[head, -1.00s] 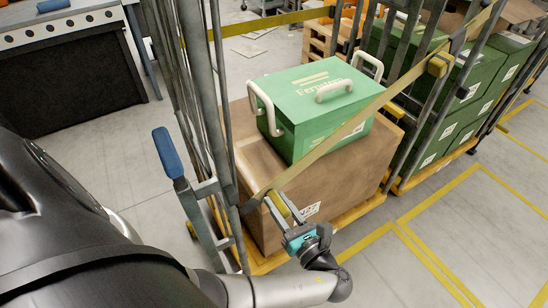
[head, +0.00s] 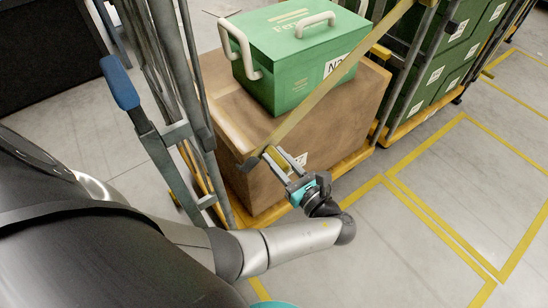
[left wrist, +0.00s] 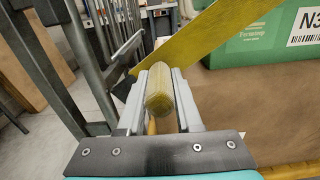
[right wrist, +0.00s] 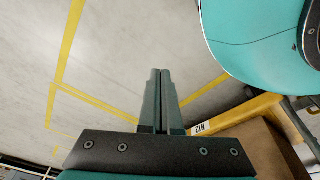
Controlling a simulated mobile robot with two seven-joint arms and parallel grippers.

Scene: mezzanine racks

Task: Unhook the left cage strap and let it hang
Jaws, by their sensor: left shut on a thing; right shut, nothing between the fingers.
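The yellow cage strap (head: 318,94) runs down from the upper right across the front of the cage, and shows in the left wrist view (left wrist: 210,38). Its dark lower end (head: 249,162) appears a little apart from the grey left cage post (head: 203,110). My left gripper (head: 279,160) is shut on the yellow grip piece (left wrist: 159,92) near that end. The strap still looks fairly straight. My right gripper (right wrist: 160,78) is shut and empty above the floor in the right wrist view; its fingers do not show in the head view.
Inside the cage, a green case (head: 290,70) stands on a brown carton (head: 260,190). A blue-handled lever (head: 120,84) stands left of the post. More green cases (head: 445,60) are at the right. Open floor with yellow lines (head: 450,220) lies in front.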

